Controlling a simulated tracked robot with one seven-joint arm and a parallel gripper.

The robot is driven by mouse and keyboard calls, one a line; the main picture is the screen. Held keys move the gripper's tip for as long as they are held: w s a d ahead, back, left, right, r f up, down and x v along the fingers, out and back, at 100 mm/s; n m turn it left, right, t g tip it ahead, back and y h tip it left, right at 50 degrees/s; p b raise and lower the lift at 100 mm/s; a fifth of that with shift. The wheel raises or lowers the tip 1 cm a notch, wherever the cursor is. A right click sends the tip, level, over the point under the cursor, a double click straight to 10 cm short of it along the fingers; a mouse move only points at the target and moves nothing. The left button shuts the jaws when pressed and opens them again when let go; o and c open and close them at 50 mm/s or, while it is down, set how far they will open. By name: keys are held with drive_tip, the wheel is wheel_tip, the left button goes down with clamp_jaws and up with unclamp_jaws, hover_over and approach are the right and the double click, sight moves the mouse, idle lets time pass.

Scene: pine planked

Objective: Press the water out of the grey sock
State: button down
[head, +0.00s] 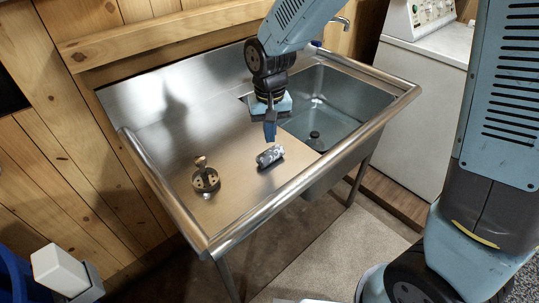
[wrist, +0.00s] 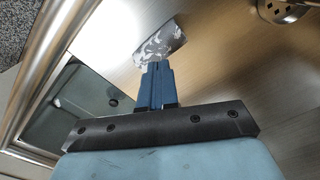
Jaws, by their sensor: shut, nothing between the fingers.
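The grey sock (head: 270,156) lies rolled or bunched on the steel drainboard (head: 225,140), left of the sink basin. It is mottled grey and white. In the wrist view the sock (wrist: 160,42) lies just beyond my fingertips. My gripper (head: 270,138) points down above the drainboard, close behind the sock in the head view. Its blue fingers are shut together with nothing between them, as the wrist view (wrist: 155,66) also shows. I cannot tell whether the fingertips touch the sock.
A round perforated metal tool with a wooden knob (head: 205,178) stands on the drainboard at the left. The sink basin (head: 318,108) with a dark drain is at the right. A raised rim (head: 300,182) edges the unit. A white appliance (head: 425,100) stands to the right.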

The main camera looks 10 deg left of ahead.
sight(270, 150)
drive_tip(key=shift+r, duration=2.3)
drive_tip(key=d+r+m+t, duration=0.1)
drive_tip(key=d+r, duration=0.4)
drive_tip(key=d, duration=0.3)
drive_tip(key=d+r+m+t, duration=0.1)
drive_tip(key=d+r, duration=0.5)
drive_tip(key=d, duration=0.2)
drive_tip(key=s+d+r+m+t, duration=0.2)
drive_tip(key=s+d+r, duration=0.3)
drive_tip(key=s+d, duration=0.6)
drive_tip(key=d+t, duration=0.1)
drive_tip(key=d, duration=0.2)
drive_tip(key=shift+d+t, duration=0.3)
drive_tip(key=shift+d, duration=0.1)
